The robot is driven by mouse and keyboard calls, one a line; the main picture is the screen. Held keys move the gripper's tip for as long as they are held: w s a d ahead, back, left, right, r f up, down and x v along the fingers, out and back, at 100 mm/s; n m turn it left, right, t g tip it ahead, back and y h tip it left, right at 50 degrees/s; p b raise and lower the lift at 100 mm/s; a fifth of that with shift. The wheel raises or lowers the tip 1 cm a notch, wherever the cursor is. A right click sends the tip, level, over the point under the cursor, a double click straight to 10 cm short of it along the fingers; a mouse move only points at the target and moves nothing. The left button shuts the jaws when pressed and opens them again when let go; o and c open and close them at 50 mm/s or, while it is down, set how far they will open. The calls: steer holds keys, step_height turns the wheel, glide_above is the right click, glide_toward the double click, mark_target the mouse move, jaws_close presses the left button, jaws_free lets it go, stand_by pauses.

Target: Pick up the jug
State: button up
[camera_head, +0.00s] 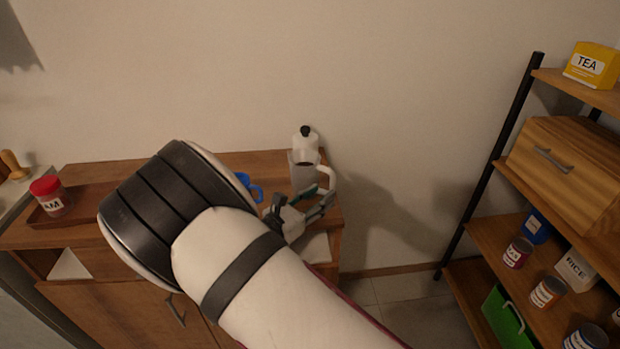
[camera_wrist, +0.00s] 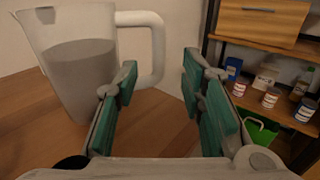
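The jug (camera_head: 304,177) is a pale, see-through pitcher with a white handle on its right side. It stands upright on the wooden cabinet top at the back right. In the wrist view the jug (camera_wrist: 84,66) fills the left side, with its handle pointing right. My gripper (camera_head: 310,204) is just in front of the jug, by the handle. In the wrist view my gripper (camera_wrist: 160,82) is open, with green-padded fingers apart. The handle's lower part shows just beyond and between the fingertips. I cannot tell whether a fingertip touches it.
A white bottle with a black cap (camera_head: 305,140) stands behind the jug. A blue mug (camera_head: 250,187) is left of it, partly hidden by my arm. A red-lidded jar (camera_head: 48,195) sits far left. A shelf rack (camera_head: 487,150) with cans and boxes stands right.

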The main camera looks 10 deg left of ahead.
mark_target(332, 185)
steer(key=shift+x, duration=2.9)
steer(key=shift+r, duration=0.1)
jaws_close()
